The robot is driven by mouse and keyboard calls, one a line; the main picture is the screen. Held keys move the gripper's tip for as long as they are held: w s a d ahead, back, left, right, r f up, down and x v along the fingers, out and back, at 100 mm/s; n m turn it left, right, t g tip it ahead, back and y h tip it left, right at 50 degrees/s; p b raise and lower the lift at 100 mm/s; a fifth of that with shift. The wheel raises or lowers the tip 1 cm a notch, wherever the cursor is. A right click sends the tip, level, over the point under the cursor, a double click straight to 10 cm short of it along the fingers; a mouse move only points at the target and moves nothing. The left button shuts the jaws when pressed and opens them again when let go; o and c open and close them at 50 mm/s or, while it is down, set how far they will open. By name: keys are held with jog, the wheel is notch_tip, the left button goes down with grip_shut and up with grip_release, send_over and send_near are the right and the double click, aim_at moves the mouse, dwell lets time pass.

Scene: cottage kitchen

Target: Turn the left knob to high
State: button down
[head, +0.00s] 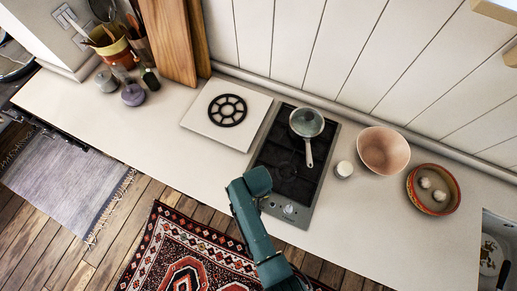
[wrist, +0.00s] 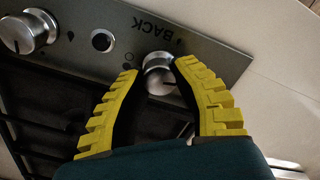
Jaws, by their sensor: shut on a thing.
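The left knob (wrist: 158,75) is a round silver knob on the grey front strip of the hob, beside the word BACK, which reads upside down in the wrist view. My gripper (wrist: 157,70) has its yellow-ribbed fingers on either side of this knob and is shut on it. A dark mark shows on the knob's face, pointing toward the right finger; its exact setting is hard to tell. In the head view my arm covers the left knob. The other knob (wrist: 22,32) is free, at the left of the wrist view; it also shows in the head view (head: 288,209).
A white board (head: 199,130) with a black trivet lies left.

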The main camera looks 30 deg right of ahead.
jog(key=c, duration=0.7)
grip_release()
jog(key=shift+w, duration=0.15)
jog(key=shift+c, duration=0.2)
notch_tip(320, 180, up, 12)
